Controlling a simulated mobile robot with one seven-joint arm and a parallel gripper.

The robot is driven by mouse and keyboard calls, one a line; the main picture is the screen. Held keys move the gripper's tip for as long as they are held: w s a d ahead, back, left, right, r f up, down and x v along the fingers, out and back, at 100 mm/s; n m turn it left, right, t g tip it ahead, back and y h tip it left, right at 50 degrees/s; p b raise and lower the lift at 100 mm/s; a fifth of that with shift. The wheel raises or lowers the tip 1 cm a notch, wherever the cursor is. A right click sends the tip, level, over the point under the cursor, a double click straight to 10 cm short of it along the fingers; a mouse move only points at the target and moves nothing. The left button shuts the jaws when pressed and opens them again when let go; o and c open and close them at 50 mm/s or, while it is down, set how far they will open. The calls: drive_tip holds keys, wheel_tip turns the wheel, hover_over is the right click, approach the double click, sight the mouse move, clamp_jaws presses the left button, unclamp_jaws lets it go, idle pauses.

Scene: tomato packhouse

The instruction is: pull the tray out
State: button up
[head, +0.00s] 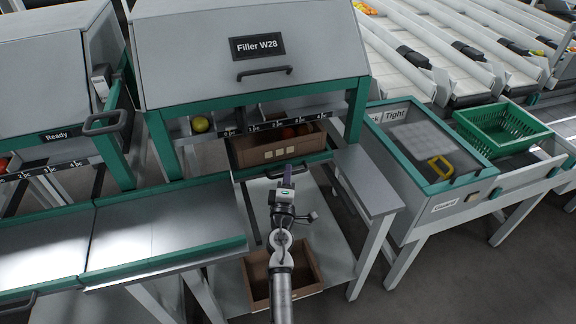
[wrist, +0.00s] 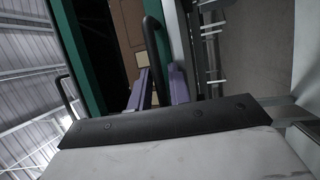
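The brown tray (head: 250,152) sits in the opening of the Filler W28 machine, with pale square labels on its front and red produce inside. A dark bar handle (head: 268,173) runs along the green edge just below it. My gripper (head: 287,172) is in front of this handle. In the wrist view, the brown tray (wrist: 131,25) shows past the green edge. The purple fingers of my gripper (wrist: 161,86) stand apart, with the dark handle (wrist: 157,50) between them. Whether either finger touches the handle cannot be told.
Another brown box (head: 312,268) sits on the low shelf below my arm. A grey side ledge (head: 368,182) is to the right, a metal conveyor (head: 165,220) to the left. A green crate (head: 500,128) stands farther right. Dark floor is free at the lower right.

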drive_tip(key=shift+w, duration=0.25)
drive_tip(key=shift+r, duration=0.1)
clamp_jaws()
drive_tip(key=shift+s, duration=0.15)
